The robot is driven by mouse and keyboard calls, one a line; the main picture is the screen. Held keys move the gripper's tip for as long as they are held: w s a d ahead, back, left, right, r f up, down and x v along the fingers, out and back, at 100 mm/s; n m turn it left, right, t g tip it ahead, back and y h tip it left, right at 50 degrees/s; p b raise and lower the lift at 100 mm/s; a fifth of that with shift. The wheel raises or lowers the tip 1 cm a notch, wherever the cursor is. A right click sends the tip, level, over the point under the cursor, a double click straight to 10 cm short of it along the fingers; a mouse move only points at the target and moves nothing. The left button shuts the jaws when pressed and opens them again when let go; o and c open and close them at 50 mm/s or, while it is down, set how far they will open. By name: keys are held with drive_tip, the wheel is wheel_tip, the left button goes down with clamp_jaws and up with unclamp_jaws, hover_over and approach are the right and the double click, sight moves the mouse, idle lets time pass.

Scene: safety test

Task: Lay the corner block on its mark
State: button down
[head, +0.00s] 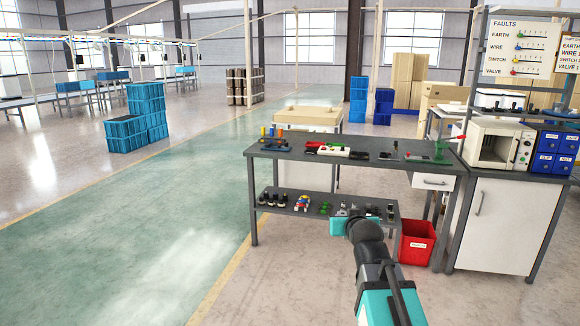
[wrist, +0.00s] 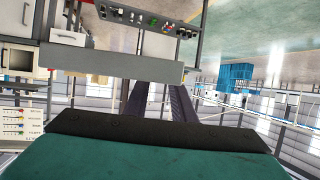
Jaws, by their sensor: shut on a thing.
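My gripper (head: 348,226) is at the front of the workbench (head: 335,165), by its lower shelf (head: 275,216) in the head view. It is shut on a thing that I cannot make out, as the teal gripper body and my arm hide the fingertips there. In the wrist view, the dark and teal gripper body fills the bottom and the scene appears upside down. I cannot single out the corner block or its mark among the small parts on the bench and shelf.
A red bin (head: 417,245) stands under the bench at right. A white cabinet (head: 497,225) with a microwave oven (head: 500,147) and blue drawers (head: 555,143) adjoins it. Several coloured parts occupy the bench top and lower shelf. The green floor lane (head: 140,230) at left is clear.

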drive_tip(key=shift+r+p, duration=1.35)
drive_tip(key=shift+r, duration=0.5)
